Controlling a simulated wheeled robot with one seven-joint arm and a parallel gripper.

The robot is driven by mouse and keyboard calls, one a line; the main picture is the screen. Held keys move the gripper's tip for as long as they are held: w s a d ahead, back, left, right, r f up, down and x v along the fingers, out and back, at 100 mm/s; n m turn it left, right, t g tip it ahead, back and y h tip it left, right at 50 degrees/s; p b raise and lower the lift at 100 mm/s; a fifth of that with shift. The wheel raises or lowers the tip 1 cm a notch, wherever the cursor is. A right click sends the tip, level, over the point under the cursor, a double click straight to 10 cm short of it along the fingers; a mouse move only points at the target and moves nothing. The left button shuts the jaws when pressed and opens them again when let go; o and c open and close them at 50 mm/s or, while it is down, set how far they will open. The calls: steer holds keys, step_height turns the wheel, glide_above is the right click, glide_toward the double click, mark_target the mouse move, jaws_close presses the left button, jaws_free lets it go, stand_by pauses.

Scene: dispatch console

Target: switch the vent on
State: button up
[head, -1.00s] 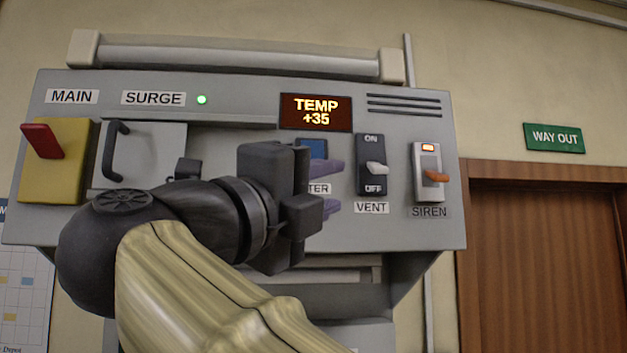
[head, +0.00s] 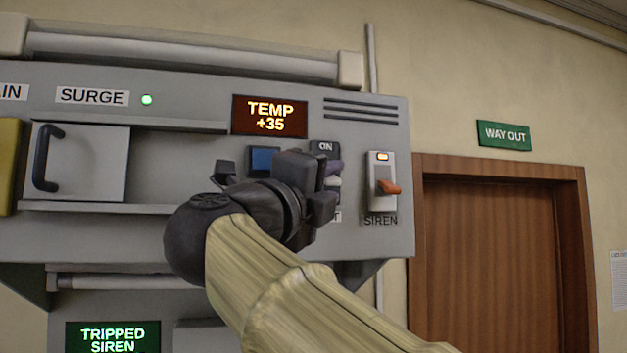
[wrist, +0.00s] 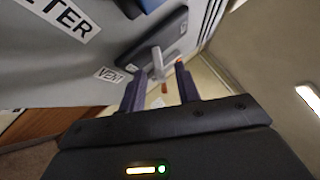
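The vent switch is a dark plate (head: 325,147) with ON at its top; my gripper hides most of it in the head view. Its pale lever (head: 333,182) shows only in part between my fingers there. The wrist view shows the dark vent plate (wrist: 172,42), the VENT label (wrist: 109,75) and the whitish lever (wrist: 157,63). My gripper (head: 335,182) is in front of the switch. Its two purple fingers stand apart in the wrist view (wrist: 160,82), with the lever at the gap near their tips. I cannot tell whether they touch it.
The siren switch (head: 382,180) with an orange lever and lit lamp is close on the right. A blue square (head: 263,160) is left of my gripper. The TEMP display (head: 270,116) reads +35. A lower display (head: 113,337) reads TRIPPED SIREN. A handled cover (head: 85,160) is farther left.

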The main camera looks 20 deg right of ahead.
mark_target(328, 179)
jaws_close()
steer(key=shift+r+p, duration=0.2)
steer(key=shift+p, duration=0.2)
steer(key=shift+r+n+g+y+p, duration=0.75)
steer(key=shift+n+y+p, duration=0.2)
steer(key=shift+n+p, duration=0.55)
steer(key=shift+r+n+g+y+p, duration=0.6)
steer(key=shift+n+g+y+p, duration=0.45)
steer(key=shift+p, duration=0.7)
steer(key=shift+r+n+g+y+p, duration=0.6)
steer(key=shift+r+n+y+p, duration=0.15)
steer(key=shift+n+p, duration=0.8)
jaws_free()
